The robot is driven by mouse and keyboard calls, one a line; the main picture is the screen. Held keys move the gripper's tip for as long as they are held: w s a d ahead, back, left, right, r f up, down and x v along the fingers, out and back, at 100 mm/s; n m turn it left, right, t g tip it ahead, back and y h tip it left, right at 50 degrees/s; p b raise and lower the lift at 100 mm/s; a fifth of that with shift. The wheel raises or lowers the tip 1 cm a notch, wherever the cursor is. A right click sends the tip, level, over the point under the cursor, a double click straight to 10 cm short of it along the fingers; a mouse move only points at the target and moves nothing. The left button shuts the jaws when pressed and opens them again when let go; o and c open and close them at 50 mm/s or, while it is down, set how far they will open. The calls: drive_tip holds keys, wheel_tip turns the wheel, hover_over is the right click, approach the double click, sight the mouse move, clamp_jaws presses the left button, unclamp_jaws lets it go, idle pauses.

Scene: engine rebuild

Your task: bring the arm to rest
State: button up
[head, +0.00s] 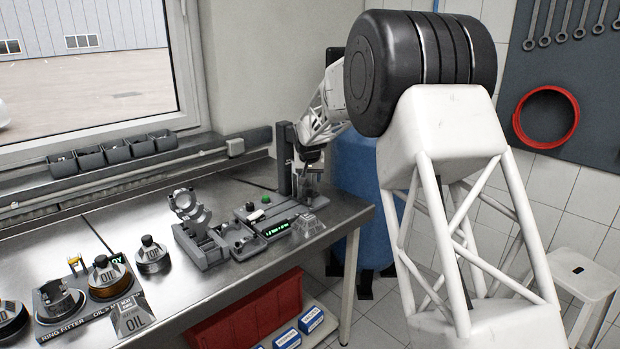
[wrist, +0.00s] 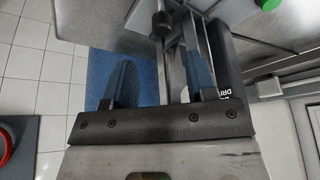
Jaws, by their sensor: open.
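My gripper (head: 311,158) is at the right end of the steel bench, close beside a dark upright stand (head: 284,160). In the wrist view my gripper (wrist: 160,78) is open, its two dark fingers spread apart. A metal rod with a dark round end (wrist: 162,24) shows between and beyond the fingers; I cannot tell whether a finger touches it. Nothing is clearly held. In the head view the fingertips are small and partly lost against the stand and a clear part below them.
A blue drum (head: 357,180) stands behind the bench end. A white stool (head: 580,272) is at right.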

drive_tip(key=s+d+r, duration=0.5)
drive_tip(key=s, duration=0.6)
drive_tip(key=s+d+r+g, duration=0.1)
drive_tip(key=s+d+r, duration=0.35)
drive_tip(key=s, duration=0.55)
drive_tip(key=s+d+r, duration=0.4)
drive_tip(key=s+d, duration=0.2)
drive_tip(key=s, duration=0.5)
drive_tip(key=s+d+f, duration=0.2)
drive_tip(key=s, duration=1)
drive_tip(key=s+d+f, duration=0.2)
drive_tip(key=s+d, duration=0.1)
drive_tip(key=s, duration=0.9)
drive_tip(key=s+d+f+g, duration=0.1)
drive_tip(key=s+d+f, duration=0.1)
drive_tip(key=s, duration=1)
drive_tip(key=shift+s+d+f, duration=0.15)
drive_tip(key=shift+s+f, duration=0.1)
drive_tip(key=shift+s, duration=0.05)
